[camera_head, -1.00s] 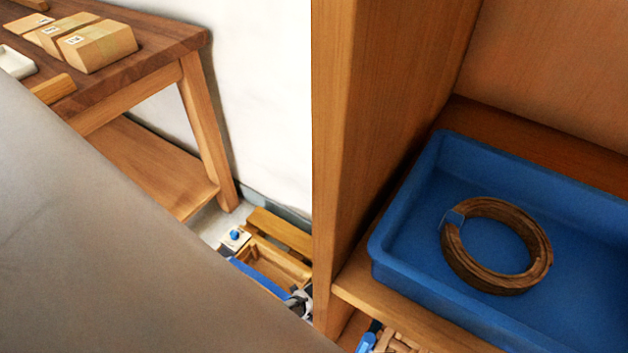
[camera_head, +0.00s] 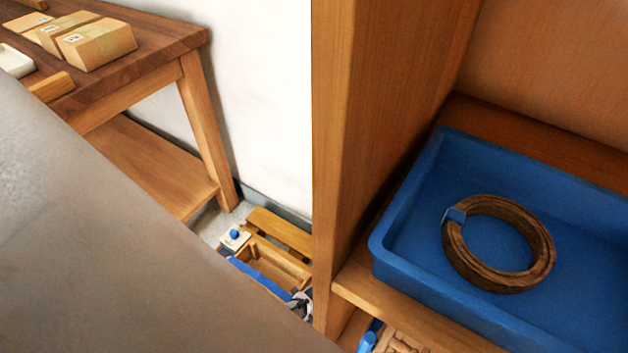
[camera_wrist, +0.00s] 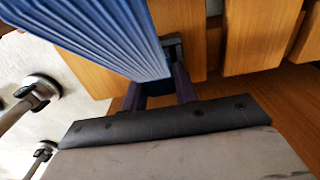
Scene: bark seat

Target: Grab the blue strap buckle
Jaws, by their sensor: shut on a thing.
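In the wrist view, a wide blue ribbed piece (camera_wrist: 105,32), the blue strap buckle, runs from the upper left down between the dark fingers of my gripper (camera_wrist: 158,88). My gripper is shut on it near its lower right end. The fingertips are partly hidden behind the blue piece. In the head view, a long blue strap (camera_head: 258,279) lies across a low wooden crate on the floor, with small grey metal parts at its right end. My grey arm covers the lower left of that view and hides part of the crate.
A tall wooden shelf panel (camera_head: 350,150) stands just right of the crate. Beyond it, a blue tray (camera_head: 400,262) holds a brown bark ring (camera_head: 497,285). Wooden slats (camera_wrist: 262,38) are close beside my gripper.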

